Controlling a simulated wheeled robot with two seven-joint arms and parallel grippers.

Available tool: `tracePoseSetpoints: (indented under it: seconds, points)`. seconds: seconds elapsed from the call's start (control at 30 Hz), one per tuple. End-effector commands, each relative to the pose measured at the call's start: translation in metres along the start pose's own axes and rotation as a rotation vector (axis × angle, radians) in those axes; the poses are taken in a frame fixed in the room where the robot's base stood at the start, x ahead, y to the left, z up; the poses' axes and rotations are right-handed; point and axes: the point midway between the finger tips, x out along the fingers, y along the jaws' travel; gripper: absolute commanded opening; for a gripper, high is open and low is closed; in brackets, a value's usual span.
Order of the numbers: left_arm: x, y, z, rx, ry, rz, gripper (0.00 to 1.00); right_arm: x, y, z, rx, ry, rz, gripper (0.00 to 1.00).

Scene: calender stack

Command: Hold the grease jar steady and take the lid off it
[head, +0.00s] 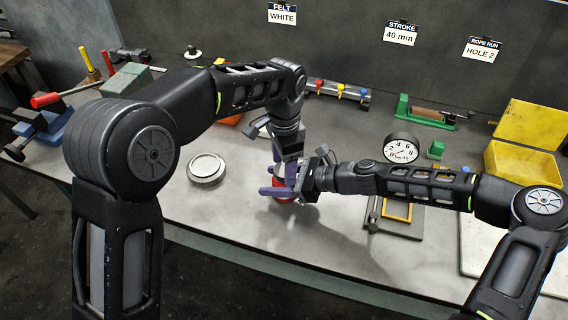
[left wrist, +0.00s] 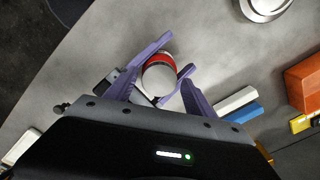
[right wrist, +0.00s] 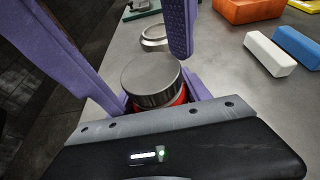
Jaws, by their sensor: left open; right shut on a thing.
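The grease jar (head: 283,200) is red and stands upright near the bench's front, partly hidden by purple fingers. Its grey metal lid (right wrist: 152,78) sits on top, above the red body, in the right wrist view. The jar also shows in the left wrist view, with a red band (left wrist: 153,58). My right gripper (head: 275,192) comes in from the right and is shut on the jar's body, below the lid. My left gripper (head: 286,164) comes down from above; its fingers are open over the jar, and I cannot tell whether they touch the lid.
A round metal tin (head: 207,169) lies left of the jar. A dial gauge (head: 401,148) and yellow bins (head: 520,162) stand to the right. Orange (right wrist: 246,10), white (right wrist: 269,54) and blue (right wrist: 297,45) blocks lie behind. Both grippers are crowded closely together.

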Motion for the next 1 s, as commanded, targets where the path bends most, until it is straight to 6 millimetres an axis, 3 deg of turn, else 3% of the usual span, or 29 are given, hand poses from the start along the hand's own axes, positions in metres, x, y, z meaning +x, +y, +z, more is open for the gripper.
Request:
tracePoseSetpoints:
  seconds: [0.33, 0.63, 0.67, 0.93, 1.0]
  points:
    - [-0.041, 0.001, -0.002, 0.001, 0.006, -0.001, 0.67, 0.000, 0.000, 0.000, 0.000, 0.000, 0.000, 0.00]
    - [-0.044, 0.001, -0.001, 0.001, 0.003, 0.000, 0.67, 0.000, 0.000, 0.000, 0.000, 0.000, 0.000, 0.00]
    - [-0.044, 0.001, -0.001, 0.001, 0.003, 0.000, 0.67, 0.000, 0.000, 0.000, 0.000, 0.000, 0.000, 0.58]
    - [-0.044, 0.001, -0.001, 0.001, 0.003, 0.000, 0.67, 0.000, 0.000, 0.000, 0.000, 0.000, -0.001, 0.80]
    - [-0.044, 0.001, -0.001, 0.001, 0.003, 0.000, 0.67, 0.000, 0.000, 0.000, 0.000, 0.000, -0.001, 0.81]
